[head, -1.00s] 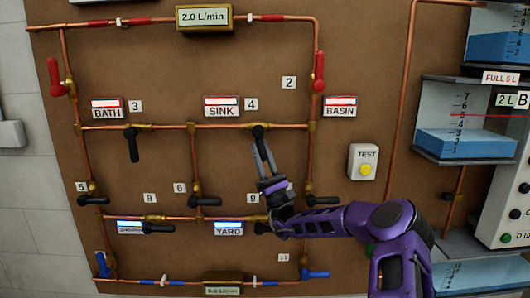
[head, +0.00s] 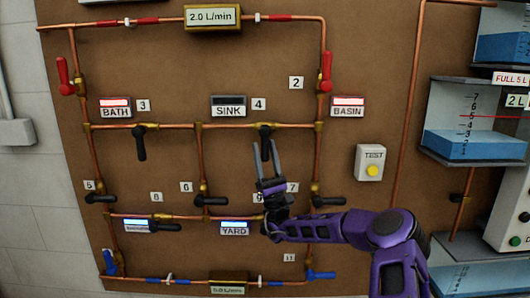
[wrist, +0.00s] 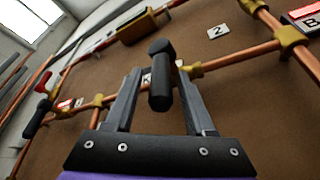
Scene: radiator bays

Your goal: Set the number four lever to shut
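The number four lever (head: 265,142) is black and sits on a brass valve on the middle horizontal copper pipe, beside the label 4 (head: 258,104). It hangs down, across the pipe. The SINK lamp (head: 229,100) above it is dark. In the wrist view the black lever handle (wrist: 160,85) shows between the two spread fingers of my gripper (wrist: 158,75), with gaps seen at both sides. The handle partly hides the valve and a label behind it.
The BATH lamp (head: 115,102) and BASIN lamp (head: 347,101) glow red. The number three lever (head: 140,145) hangs down at left. More black levers lie below, near my arm. A TEST button box (head: 370,160) and water tanks (head: 468,145) stand at right.

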